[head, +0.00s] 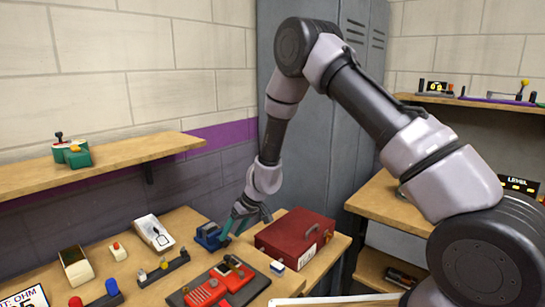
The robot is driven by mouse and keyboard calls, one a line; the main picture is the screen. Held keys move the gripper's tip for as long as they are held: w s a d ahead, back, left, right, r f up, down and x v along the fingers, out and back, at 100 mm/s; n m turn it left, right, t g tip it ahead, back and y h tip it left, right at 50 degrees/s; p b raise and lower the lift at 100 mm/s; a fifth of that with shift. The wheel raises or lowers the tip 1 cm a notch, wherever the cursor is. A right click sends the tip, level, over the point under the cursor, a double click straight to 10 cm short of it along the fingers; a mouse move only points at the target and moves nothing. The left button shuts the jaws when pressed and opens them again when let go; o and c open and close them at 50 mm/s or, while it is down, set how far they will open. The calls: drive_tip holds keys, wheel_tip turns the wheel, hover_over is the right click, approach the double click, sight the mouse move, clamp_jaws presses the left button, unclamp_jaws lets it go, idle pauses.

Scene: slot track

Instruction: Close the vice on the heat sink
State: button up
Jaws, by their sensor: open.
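A small blue device (208,237), which looks like the vice, stands at the back right of the workbench (140,280). My gripper (246,224) points down just right of it, its teal fingers spread apart. One finger is beside or in front of the blue device; I cannot tell whether they touch. The heat sink cannot be made out; it may be hidden by the vice or the gripper. The opening between the vice's jaws is too small to see.
A red toolbox (294,240) stands close right of my gripper. A dark bar with knobs (163,269) and a white meter (154,233) are left of the vice.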

drive_tip(key=d+r+m, duration=0.1)
drive_tip(key=d+r, duration=0.3)
drive_tip(key=r, duration=0.5)
drive_tip(key=s+d+r+m+t, duration=0.1)
drive_tip(key=d+r, duration=0.3)
drive_tip(key=r, duration=0.5)
drive_tip(key=d+r+m, duration=0.1)
drive_tip(key=d+r, duration=0.4)
drive_tip(key=r, duration=0.4)
drive_tip(key=shift+s+t+y, duration=0.3)
drive_tip(key=shift+s+t, duration=0.1)
